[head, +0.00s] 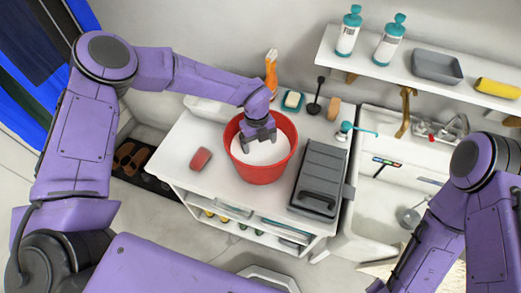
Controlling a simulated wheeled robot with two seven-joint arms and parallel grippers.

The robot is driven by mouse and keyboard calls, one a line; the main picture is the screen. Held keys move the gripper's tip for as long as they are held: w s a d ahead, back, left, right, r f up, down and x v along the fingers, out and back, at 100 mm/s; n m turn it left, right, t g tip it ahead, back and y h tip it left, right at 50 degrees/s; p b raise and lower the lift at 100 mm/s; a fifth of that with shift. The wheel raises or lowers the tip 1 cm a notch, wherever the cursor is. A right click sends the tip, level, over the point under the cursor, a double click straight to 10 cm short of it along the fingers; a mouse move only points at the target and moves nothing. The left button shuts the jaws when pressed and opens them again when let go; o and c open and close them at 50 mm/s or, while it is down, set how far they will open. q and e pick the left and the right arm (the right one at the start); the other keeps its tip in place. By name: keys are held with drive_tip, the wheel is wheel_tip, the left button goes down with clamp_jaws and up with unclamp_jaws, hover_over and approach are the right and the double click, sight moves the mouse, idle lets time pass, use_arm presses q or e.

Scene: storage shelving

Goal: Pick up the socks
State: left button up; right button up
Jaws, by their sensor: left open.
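No socks can be made out clearly. A red bucket (262,172) stands on the white counter, with something white (262,153) inside it; I cannot tell whether this is cloth. My left gripper (259,138) is open, pointing down at the bucket's mouth, over the white contents. It hides part of the bucket's far inside. I cannot tell whether its fingers touch the contents.
A dark grey case (319,178) lies right of the bucket, and a red block-like item (201,159) lies left on the counter (190,190). An orange spray bottle (271,72) stands behind. A sink (385,205) is at right, below a wall shelf (380,68). Brown sandals (130,157) lie on the floor.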

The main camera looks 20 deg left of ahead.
sight(260, 150)
use_arm(q)
wheel_tip(260, 150, down, 2)
drive_tip(key=shift+s+d+f, duration=0.1)
drive_tip(key=shift+d, duration=0.05)
drive_tip(key=shift+f, duration=0.15)
drive_tip(key=c, duration=1.2)
wheel_tip(260, 150, up, 10)
drive_tip(key=b, duration=0.2)
drive_tip(key=shift+b, duration=0.4)
drive_tip(key=shift+c, duration=0.2)
use_arm(e)
drive_tip(key=shift+f, duration=0.85)
